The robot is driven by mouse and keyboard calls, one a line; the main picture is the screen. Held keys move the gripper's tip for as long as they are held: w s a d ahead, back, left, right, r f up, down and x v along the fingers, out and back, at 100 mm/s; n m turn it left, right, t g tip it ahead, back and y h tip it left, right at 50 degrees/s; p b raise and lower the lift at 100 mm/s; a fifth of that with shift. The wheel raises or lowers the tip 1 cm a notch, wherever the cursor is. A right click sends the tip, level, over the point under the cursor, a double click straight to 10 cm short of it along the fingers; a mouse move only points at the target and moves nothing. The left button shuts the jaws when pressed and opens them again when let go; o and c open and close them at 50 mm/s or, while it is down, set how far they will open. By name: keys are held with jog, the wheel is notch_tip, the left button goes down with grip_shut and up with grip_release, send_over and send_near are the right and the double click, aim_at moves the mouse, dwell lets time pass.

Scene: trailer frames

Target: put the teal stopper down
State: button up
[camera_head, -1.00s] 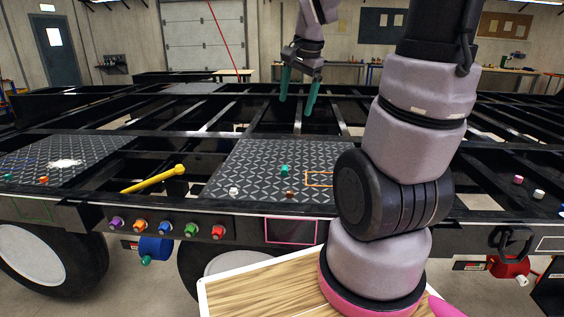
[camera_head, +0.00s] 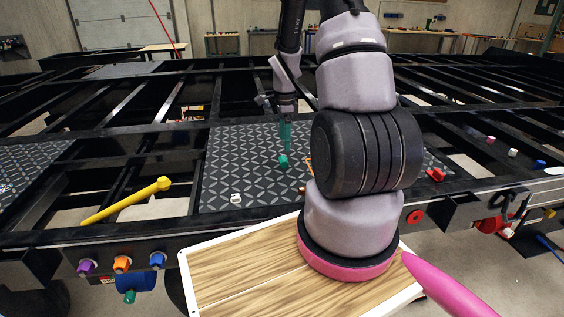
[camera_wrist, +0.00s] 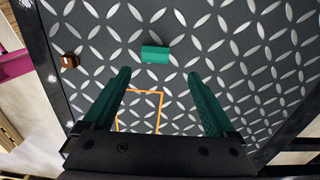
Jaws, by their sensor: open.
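The teal stopper (camera_head: 283,161) rests on the dark diamond-tread plate (camera_head: 222,165), left of the thick wheel-like joint of my arm. In the wrist view, the stopper (camera_wrist: 155,53) lies on the plate just beyond the fingertips, outside an orange outlined rectangle (camera_wrist: 159,112). My gripper (camera_wrist: 158,76) has its two teal fingers wide apart with nothing between them. In the head view, my gripper (camera_head: 286,148) points down close to the stopper; the exact gap is hard to tell.
A brown stopper (camera_wrist: 70,61) sits near the plate's edge. A white stopper (camera_head: 236,198) and a red piece (camera_head: 436,174) are also on the deck. A yellow bar (camera_head: 127,200) lies to the left. Open gaps lie between the black frame beams.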

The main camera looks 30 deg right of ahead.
aim_at(283, 159)
jog(key=f, duration=0.6)
jog(key=shift+s+a+f, duration=0.35)
jog(key=shift+a+f, duration=0.05)
grip_shut()
